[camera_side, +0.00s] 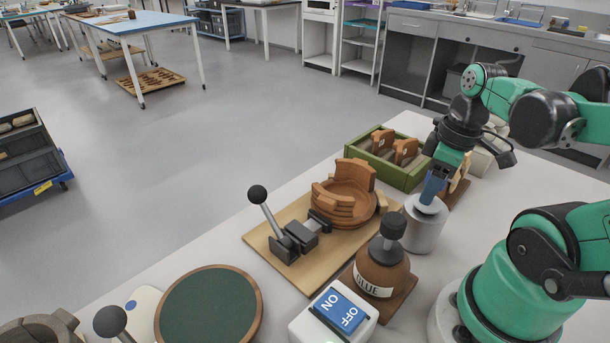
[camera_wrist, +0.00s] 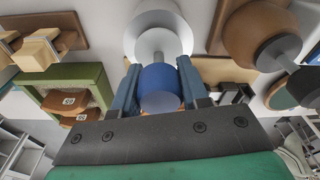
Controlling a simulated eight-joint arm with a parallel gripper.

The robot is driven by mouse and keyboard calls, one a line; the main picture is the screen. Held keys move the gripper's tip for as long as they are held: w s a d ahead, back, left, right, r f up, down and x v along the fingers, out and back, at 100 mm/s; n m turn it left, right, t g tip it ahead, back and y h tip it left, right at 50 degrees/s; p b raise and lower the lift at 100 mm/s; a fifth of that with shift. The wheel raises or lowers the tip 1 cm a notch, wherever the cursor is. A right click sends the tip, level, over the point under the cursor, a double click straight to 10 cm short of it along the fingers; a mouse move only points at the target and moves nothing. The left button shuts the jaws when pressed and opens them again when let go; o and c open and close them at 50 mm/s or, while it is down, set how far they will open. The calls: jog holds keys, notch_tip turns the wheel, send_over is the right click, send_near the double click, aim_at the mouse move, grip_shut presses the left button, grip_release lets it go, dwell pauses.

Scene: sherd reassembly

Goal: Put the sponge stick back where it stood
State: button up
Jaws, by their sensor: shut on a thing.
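My gripper (camera_side: 434,186) is shut on the blue handle of the sponge stick and points down over a white-grey round holder (camera_side: 423,232). In the wrist view, the sponge stick (camera_wrist: 160,82) shows as a blue cylinder between my two blue fingers (camera_wrist: 160,88). A thin grey shaft runs from it towards the middle of the holder (camera_wrist: 136,42). The stick looks nearly upright and lined up with the holder. Its lower end is hidden, so I cannot tell how deep it sits or whether it rests on the holder.
A brown glue bottle (camera_side: 382,272) stands close to the holder, front left. A clay vessel (camera_side: 342,204) sits on a wooden board (camera_side: 268,240) with a lever clamp. A green crate (camera_side: 408,180) with sherds is behind. An ON/OFF switch box (camera_side: 335,312) is in front.

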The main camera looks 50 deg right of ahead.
jog(key=shift+f, duration=0.3)
dwell(0.5)
jog(key=o, duration=1)
jog(key=shift+s+r, duration=0.2)
jog(key=shift+r, duration=1.2)
jog(key=shift+s+r, duration=0.15)
jog(key=shift+r, duration=1.25)
